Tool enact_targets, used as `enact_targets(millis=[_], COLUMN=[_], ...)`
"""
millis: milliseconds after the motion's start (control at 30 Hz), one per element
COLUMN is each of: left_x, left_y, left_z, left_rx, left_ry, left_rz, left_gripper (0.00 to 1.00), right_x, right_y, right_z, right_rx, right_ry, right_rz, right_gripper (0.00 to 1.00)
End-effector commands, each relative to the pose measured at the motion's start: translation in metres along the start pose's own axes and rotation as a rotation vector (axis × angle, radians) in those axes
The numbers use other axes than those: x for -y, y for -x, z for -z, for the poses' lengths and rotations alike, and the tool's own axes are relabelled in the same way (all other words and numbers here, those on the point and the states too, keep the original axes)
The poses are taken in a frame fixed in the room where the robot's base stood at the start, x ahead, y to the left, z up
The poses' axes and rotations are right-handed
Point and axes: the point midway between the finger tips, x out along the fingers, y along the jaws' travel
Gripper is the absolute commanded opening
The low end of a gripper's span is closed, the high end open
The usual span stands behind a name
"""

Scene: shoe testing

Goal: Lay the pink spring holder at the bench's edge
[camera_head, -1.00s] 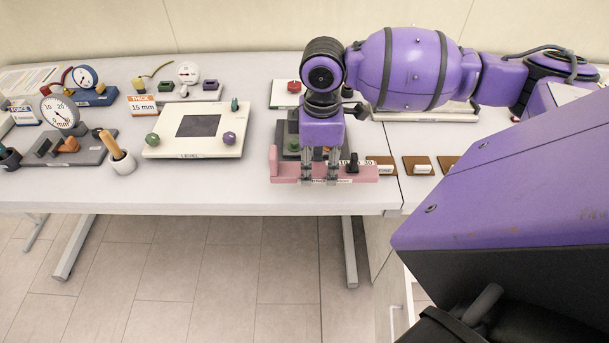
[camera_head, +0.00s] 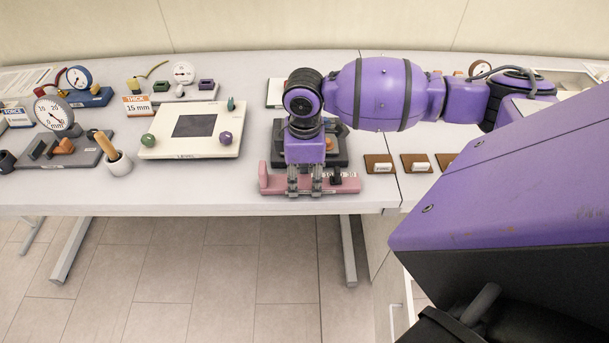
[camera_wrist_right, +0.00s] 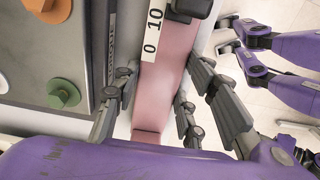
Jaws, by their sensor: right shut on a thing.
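The pink spring holder (camera_head: 272,186) is a long, low pink bar with a white number scale and a dark knob near its right end. It lies along the bench's front edge (camera_head: 225,209) in the head view, roughly parallel to it. My right gripper (camera_head: 305,190) comes down from above and is shut on the holder's middle. In the right wrist view, the holder (camera_wrist_right: 166,85) runs between the fingers (camera_wrist_right: 150,112). I cannot tell whether its underside touches the bench. My left gripper does not show.
A dark grey fixture (camera_head: 343,152) stands close behind the holder. Brown label plates (camera_head: 379,164) lie to the right and a cream levelling plate (camera_head: 165,149) to the left.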

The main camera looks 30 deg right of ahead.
Motion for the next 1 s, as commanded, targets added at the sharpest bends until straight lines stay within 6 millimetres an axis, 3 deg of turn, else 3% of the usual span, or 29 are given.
enact_targets(millis=[167,533,667,1000], left_x=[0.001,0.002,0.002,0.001], left_y=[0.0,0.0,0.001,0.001], left_z=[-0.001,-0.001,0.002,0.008], left_rx=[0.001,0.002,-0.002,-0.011], left_ry=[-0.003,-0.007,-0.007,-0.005], left_rz=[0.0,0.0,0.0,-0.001], left_gripper=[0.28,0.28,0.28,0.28], right_x=[0.0,0.0,-0.002,-0.001], right_y=[0.0,0.005,0.024,0.096], right_z=[0.0,0.0,0.0,0.0], right_rx=[0.0,-0.001,-0.002,-0.002], right_ry=[0.0,0.0,0.0,0.0], right_rz=[0.0,0.0,-0.004,-0.003], right_gripper=[0.57,0.57,0.57,0.57])
